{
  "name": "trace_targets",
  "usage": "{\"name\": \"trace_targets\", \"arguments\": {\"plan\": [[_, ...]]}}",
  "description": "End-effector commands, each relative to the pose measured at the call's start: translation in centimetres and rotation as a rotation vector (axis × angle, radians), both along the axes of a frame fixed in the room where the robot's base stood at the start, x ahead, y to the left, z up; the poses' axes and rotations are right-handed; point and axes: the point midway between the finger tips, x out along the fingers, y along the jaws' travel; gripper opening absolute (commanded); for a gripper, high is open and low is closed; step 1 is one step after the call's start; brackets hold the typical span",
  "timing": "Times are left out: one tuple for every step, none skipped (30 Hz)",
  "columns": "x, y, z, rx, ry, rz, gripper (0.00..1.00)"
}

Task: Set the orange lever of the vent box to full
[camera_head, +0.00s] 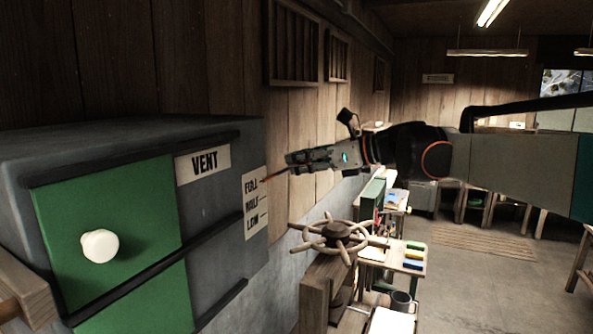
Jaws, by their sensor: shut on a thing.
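The vent box (225,195) is a large grey box with green panels on the left, marked VENT. A thin orange-red piece of the lever (276,173) shows between the label and my gripper, level with about the FULL mark. My gripper (291,160) reaches in from the right and is shut on the lever. The fingers hide most of the lever, so its grip end cannot be seen.
A white knob (100,246) sticks out from the upper green panel. A spoked handwheel (337,236) stands below my gripper on a wooden stand. Behind it are a small table (405,262) with coloured blocks and a grey mug (401,301). Open floor (480,290) lies to the right.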

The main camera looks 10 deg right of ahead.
Motion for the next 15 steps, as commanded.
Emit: {"name": "trace_targets", "arguments": {"plan": [[0.10, -0.04, 0.39, 0.004, -0.002, -0.002, 0.00], [0.13, -0.01, 0.47, 0.004, -0.002, -0.003, 0.00], [0.17, 0.02, 0.56, 0.004, -0.002, -0.003, 0.00], [0.19, 0.04, 0.61, 0.004, -0.002, -0.003, 0.00], [0.21, 0.06, 0.66, 0.004, -0.002, -0.003, 0.00], [0.23, 0.07, 0.71, 0.004, -0.002, -0.003, 0.00], [0.25, 0.08, 0.75, 0.005, -0.002, -0.003, 0.00], [0.26, 0.09, 0.77, 0.004, -0.003, -0.004, 0.00], [0.27, 0.09, 0.79, 0.004, -0.003, -0.004, 0.00], [0.28, 0.08, 0.81, 0.004, -0.003, -0.004, 0.00], [0.28, 0.09, 0.82, 0.006, -0.002, -0.005, 0.00], [0.29, 0.08, 0.84, 0.006, -0.002, -0.005, 0.00], [0.29, 0.09, 0.85, 0.006, -0.002, -0.005, 0.00], [0.29, 0.08, 0.86, 0.006, -0.002, -0.005, 0.00], [0.30, 0.08, 0.87, 0.006, -0.002, -0.005, 0.00]]}}
